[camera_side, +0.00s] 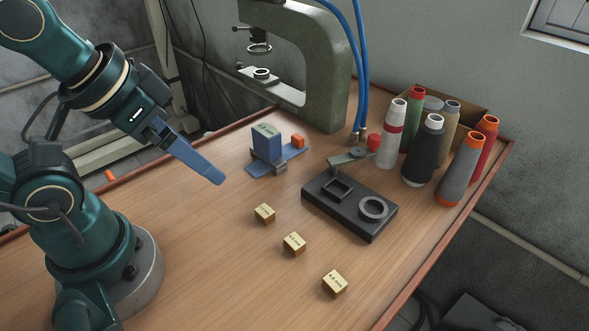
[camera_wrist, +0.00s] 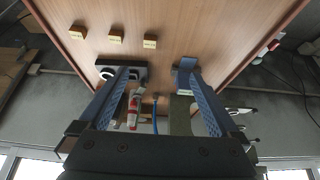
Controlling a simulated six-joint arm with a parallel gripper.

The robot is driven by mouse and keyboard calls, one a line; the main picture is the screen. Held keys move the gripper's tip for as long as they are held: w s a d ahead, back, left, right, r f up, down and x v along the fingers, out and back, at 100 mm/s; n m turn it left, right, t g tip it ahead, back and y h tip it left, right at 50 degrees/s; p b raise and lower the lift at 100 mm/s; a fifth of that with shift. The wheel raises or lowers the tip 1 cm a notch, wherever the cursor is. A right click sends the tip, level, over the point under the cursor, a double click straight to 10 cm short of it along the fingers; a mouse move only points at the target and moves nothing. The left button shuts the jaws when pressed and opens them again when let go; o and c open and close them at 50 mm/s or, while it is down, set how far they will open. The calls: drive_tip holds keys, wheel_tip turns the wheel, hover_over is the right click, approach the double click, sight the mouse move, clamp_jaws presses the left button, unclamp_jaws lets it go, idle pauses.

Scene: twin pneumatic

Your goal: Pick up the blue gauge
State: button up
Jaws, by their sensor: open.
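The blue gauge (camera_side: 267,147) is an upright blue block with a greenish labelled top. It stands on a flat blue holder (camera_side: 258,169) with a grey clip at its front and an orange block beside it. My gripper (camera_side: 215,178) is above the table to the left of the gauge and apart from it. In the wrist view my gripper (camera_wrist: 158,76) shows two blue fingers spread wide with nothing between them. The blue gauge and its holder show there near the right fingertip, partly hidden, and I cannot separate them clearly.
Three yellow labelled blocks (camera_side: 294,243) lie in a diagonal row at the front. A black fixture (camera_side: 368,222) with square and round frames sits to the right. Several thread cones (camera_side: 423,152) stand at the right edge. A green press frame (camera_side: 330,80) rises behind the gauge.

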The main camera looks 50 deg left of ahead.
drive_tip(key=shift+c, duration=0.9)
